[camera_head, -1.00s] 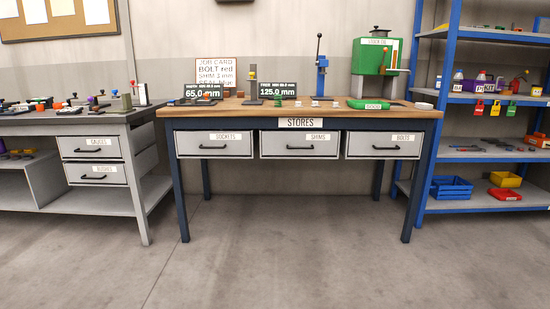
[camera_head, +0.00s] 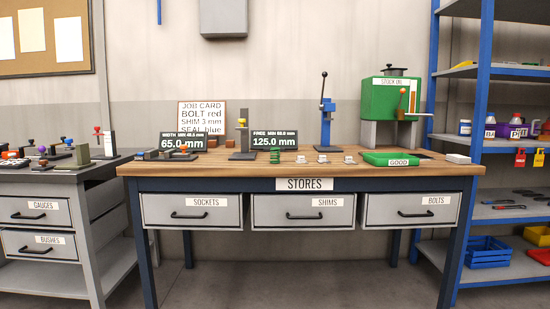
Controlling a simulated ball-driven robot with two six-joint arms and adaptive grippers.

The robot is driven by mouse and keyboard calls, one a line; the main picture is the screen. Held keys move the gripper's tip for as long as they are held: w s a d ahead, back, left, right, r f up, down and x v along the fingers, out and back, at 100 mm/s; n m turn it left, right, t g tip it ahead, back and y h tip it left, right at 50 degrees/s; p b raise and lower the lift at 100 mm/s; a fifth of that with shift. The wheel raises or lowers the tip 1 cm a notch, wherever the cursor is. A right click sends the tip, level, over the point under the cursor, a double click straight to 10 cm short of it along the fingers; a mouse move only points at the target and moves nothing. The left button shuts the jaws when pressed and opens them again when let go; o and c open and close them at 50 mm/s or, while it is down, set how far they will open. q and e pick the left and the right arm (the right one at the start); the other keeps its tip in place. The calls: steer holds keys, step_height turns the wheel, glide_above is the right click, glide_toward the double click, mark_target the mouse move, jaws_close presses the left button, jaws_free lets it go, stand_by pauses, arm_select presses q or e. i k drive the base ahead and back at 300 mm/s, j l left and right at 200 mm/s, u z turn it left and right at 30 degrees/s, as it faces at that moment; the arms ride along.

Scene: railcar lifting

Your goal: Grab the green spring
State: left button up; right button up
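A small green piece (camera_head: 301,159), which looks like the green spring, sits on the wooden top of the STORES bench (camera_head: 230,168). It is near the middle, in front of the 125.0 mm display (camera_head: 274,140) and left of several small white pieces (camera_head: 322,158). It is too small to make out its coils. Neither of my grippers shows in the head view.
On the bench are a blue lever press (camera_head: 327,112), a green GOOD tray (camera_head: 378,158), a green STOCK OIL tank (camera_head: 388,98) and a gauge stand (camera_head: 243,140). A grey cabinet (camera_head: 45,212) stands left and a blue shelf rack (camera_head: 479,90) right.

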mark_target(277, 149)
steer(key=i+l+u, duration=0.2)
steer(key=i, duration=0.3)
steer(key=i+l+u, duration=0.25)
steer(key=i, duration=0.25)
steer(key=l, duration=0.1)
